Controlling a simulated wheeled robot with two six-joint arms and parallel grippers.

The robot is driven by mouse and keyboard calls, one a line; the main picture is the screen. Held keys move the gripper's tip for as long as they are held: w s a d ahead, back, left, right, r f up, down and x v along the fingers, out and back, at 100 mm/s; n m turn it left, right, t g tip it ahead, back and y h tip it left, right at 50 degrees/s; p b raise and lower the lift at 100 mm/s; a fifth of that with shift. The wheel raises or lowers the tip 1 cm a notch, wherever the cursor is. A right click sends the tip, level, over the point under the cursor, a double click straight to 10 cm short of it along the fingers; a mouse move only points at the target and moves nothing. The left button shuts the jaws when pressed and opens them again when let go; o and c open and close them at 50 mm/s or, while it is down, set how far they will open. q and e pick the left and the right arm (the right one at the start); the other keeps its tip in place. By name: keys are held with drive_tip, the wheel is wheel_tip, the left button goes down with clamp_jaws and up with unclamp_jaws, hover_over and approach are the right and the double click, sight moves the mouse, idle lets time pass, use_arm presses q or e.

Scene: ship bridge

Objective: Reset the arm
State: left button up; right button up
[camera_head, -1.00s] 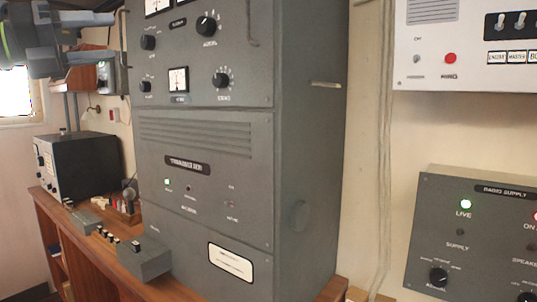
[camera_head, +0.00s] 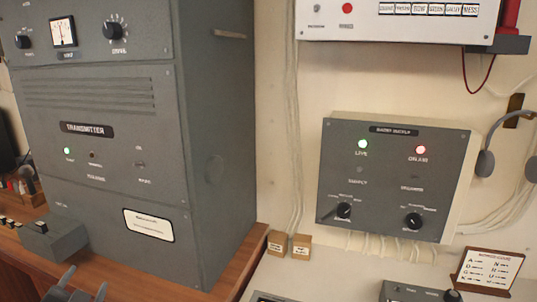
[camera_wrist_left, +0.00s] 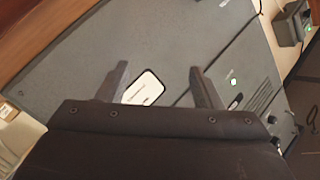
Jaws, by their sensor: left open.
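My left gripper (camera_head: 82,285) shows at the bottom left of the head view, where only its dark finger ends come into the picture. In the left wrist view my left gripper (camera_wrist_left: 158,75) has its two fingers wide apart with nothing between them. Behind the fingers is the grey front of the transmitter cabinet (camera_head: 105,170), with its white label plate (camera_head: 148,225). The cabinet also fills much of the left wrist view (camera_wrist_left: 115,40), tilted. My right gripper is not in view.
A wooden desk (camera_head: 225,275) runs under the cabinet, with a small grey key box (camera_head: 52,240) at left. A radio supply panel (camera_head: 390,180) is on the wall.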

use_arm(q)
drive_tip(key=s+d+f+n+g, duration=0.4)
drive_tip(key=s+f+g, duration=0.3)
drive_tip(key=s+f, duration=0.65)
drive_tip(key=s+d+f+n+g+h, duration=0.1)
drive_tip(key=s+d+f+g+h, duration=0.2)
drive_tip(key=s, duration=0.5)
drive_tip(key=s+d+f+n+g, duration=0.1)
drive_tip(key=s+d+f+g, duration=0.3)
drive_tip(key=s, duration=0.3)
drive_tip(key=s+d+f+x, duration=0.1)
drive_tip(key=s+x, duration=0.1)
drive_tip(key=x, duration=1)
drive_tip(key=s+d+x, duration=0.1)
drive_tip(key=s+x, duration=0.2)
drive_tip(key=x, duration=0.8)
drive_tip(key=s+f+g, duration=0.1)
drive_tip(key=s+f, duration=1.3)
drive_tip(key=f, duration=0.3)
drive_tip(key=shift+s+d+f+h, duration=0.2)
drive_tip(key=shift+d+h, duration=0.1)
drive_tip(key=shift+d, duration=0.2)
